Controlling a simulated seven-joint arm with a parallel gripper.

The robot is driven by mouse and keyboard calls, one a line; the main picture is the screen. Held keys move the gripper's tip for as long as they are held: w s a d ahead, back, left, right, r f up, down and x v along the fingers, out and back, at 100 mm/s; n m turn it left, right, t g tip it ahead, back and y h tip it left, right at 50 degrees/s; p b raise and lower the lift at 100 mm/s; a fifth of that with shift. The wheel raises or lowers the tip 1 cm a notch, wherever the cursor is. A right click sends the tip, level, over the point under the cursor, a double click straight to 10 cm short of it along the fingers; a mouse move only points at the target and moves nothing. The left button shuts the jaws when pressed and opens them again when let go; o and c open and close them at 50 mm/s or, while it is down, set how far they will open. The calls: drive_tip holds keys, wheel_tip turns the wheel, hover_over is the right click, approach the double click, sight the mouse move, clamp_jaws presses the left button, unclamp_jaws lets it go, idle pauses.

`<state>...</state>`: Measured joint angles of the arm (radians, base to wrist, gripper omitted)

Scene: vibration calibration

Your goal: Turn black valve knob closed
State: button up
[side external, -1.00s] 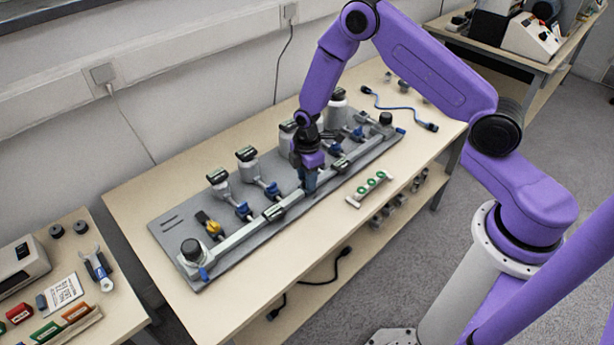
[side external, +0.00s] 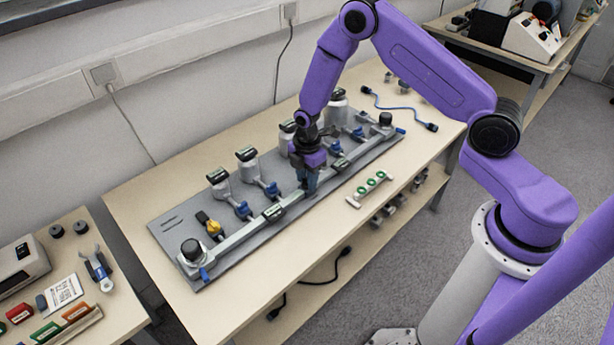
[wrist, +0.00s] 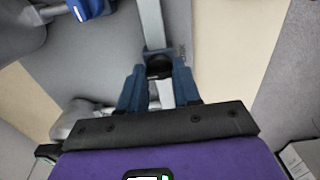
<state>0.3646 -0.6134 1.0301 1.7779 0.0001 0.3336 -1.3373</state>
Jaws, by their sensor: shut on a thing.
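The black valve knob (wrist: 159,66) is between my fingertips in the wrist view, at the grey pipe of the rig. My gripper (wrist: 159,80) has its blue fingers on both sides of the knob and is shut on it. In the side external view my gripper (side external: 309,187) points down at the middle of the pipe (side external: 240,234). The knob is hidden there behind the fingers. How far the knob is turned cannot be told.
The grey base plate (side external: 171,222) carries several blue-handled valves (side external: 243,210), a yellow-handled valve (side external: 213,227) and black end caps (side external: 191,247). A green-ringed bracket (side external: 372,187) lies in front. A blue cable (side external: 395,107) lies at the back right.

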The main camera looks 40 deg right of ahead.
drive_tip(key=o, duration=1.1)
drive_tip(key=shift+c, duration=0.2)
wheel_tip(320, 180, up, 18)
drive_tip(key=shift+f, duration=0.25)
drive_tip(key=s+a+r+m, duration=0.2)
drive_tip(key=s+r, duration=0.2)
drive_tip(key=s, duration=0.8)
drive_tip(key=s+a+r+m, duration=0.25)
drive_tip(key=s+r, duration=0.25)
drive_tip(key=s, duration=0.6)
drive_tip(key=s+d+m, duration=0.1)
drive_tip(key=s+d, duration=0.2)
drive_tip(key=s, duration=0.6)
drive_tip(key=shift+s+d+r, duration=0.15)
drive_tip(key=shift+s+d, duration=0.2)
